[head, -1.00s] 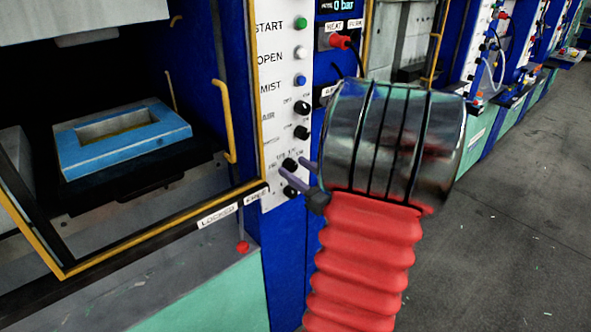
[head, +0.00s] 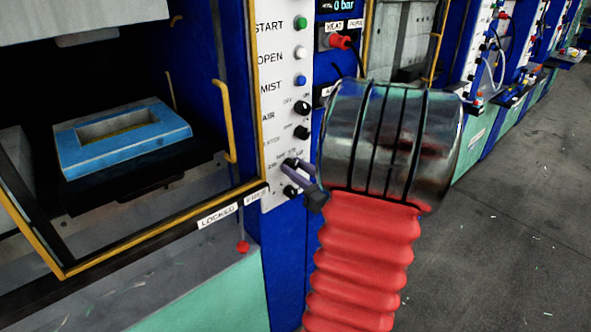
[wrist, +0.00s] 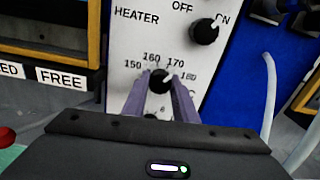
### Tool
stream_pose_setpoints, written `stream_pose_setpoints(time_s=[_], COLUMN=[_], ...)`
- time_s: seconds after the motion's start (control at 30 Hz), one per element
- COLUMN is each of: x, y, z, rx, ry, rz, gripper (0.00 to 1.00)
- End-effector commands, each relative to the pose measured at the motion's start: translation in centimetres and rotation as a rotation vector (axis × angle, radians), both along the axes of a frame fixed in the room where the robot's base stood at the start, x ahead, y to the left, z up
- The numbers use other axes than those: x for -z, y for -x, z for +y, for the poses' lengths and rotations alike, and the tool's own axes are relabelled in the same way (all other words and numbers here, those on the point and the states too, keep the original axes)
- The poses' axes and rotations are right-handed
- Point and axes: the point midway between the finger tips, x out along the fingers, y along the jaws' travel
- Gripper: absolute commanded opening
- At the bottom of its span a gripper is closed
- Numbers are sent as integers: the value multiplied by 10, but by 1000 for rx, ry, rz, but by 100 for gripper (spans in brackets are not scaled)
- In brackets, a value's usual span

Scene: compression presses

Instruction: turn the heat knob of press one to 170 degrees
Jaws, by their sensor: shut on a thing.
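The heat knob (wrist: 160,82) is a small black dial on the white panel (wrist: 130,43), in the middle of the wrist view. Printed marks 150, 160, 170 and 180 run around it. Its pale pointer is tilted up and to the right, roughly toward the 170 mark; the exact reading is too small to tell. My gripper (wrist: 160,88) is shut on the knob, one purple-grey finger on each side. In the head view my gripper (head: 299,172) reaches the lower part of the panel, and its fingers largely hide the knob.
The heater switch (wrist: 204,31) sits above right of the knob, its pointer toward ON. Another black knob (head: 291,191) is just below my fingers. A yellow door frame (head: 260,120) borders the panel's left. The open press holds a blue mould (head: 75,150).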

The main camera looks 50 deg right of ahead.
Motion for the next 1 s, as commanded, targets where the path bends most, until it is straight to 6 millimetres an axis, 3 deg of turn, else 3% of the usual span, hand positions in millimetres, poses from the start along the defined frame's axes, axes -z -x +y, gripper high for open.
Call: stream_pose_setpoints(time_s=[0.53,0.87,0.9,1.0], x=[0,0,0,0], y=[-1,-1,-1,-1], z=[1,2,2,1], rx=[-3,-3,-3,-3], ry=[174,185,184,184], rz=[40,42,42,42], gripper=[3,3,28,35])
